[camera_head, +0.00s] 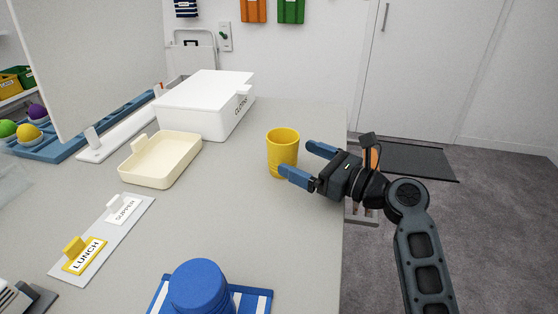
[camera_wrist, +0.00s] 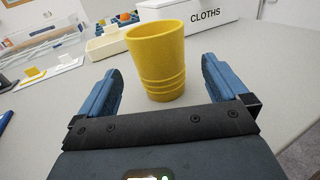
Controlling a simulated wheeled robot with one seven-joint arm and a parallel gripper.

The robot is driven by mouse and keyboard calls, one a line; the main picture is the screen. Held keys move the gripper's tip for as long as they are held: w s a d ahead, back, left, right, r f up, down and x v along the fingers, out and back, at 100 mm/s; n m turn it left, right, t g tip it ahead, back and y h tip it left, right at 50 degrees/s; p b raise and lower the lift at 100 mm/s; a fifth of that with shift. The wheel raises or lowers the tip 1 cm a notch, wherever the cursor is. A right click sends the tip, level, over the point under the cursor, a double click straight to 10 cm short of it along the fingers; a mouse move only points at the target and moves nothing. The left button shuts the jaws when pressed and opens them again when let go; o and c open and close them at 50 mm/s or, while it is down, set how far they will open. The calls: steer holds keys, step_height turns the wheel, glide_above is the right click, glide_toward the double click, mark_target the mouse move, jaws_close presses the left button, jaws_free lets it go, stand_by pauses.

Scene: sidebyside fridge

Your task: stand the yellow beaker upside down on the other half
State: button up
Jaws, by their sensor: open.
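The yellow beaker (camera_head: 282,150) stands upright, open end up, on the grey table near its right edge. In the wrist view the beaker (camera_wrist: 158,62) shows between the two blue fingers, with its ribbed lower part toward me. My gripper (camera_head: 295,158) is open, low and level, with its fingertips right at the beaker's right side; I cannot tell whether they touch it. A grey strip (camera_head: 125,236) has two halves: LUNCH, with a yellow clip (camera_head: 78,247), and SUPPER, with a white clip (camera_head: 112,203). A blue beaker-like thing (camera_head: 200,286) stands on a blue-and-white striped mat (camera_head: 250,300).
A cream tray (camera_head: 150,183) and a white box (camera_head: 185,125) marked CLOTHS stand behind and left of the beaker. A blue rack (camera_head: 60,150) with coloured balls is at the far left. The table between beaker and strip is clear.

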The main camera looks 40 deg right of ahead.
mark_target(283, 135)
steer(key=w, duration=0.2)
steer(key=w+a, duration=0.1)
steer(key=w, duration=0.2)
steer(key=shift+w+r, duration=0.1)
steer(key=shift+w, duration=0.25)
steer(key=shift+c, duration=0.2)
steer(key=c, duration=1)
steer(key=shift+r, duration=0.1)
steer(key=shift+r, duration=0.2)
step_height(283, 135, up, 3)
steer(key=shift+r+p, duration=0.15)
steer(key=shift+p, duration=0.55)
steer(key=s+d+r, duration=0.7)
steer(key=s, duration=0.2)
steer(key=shift+s+p, duration=0.15)
steer(key=shift+p, duration=0.25)
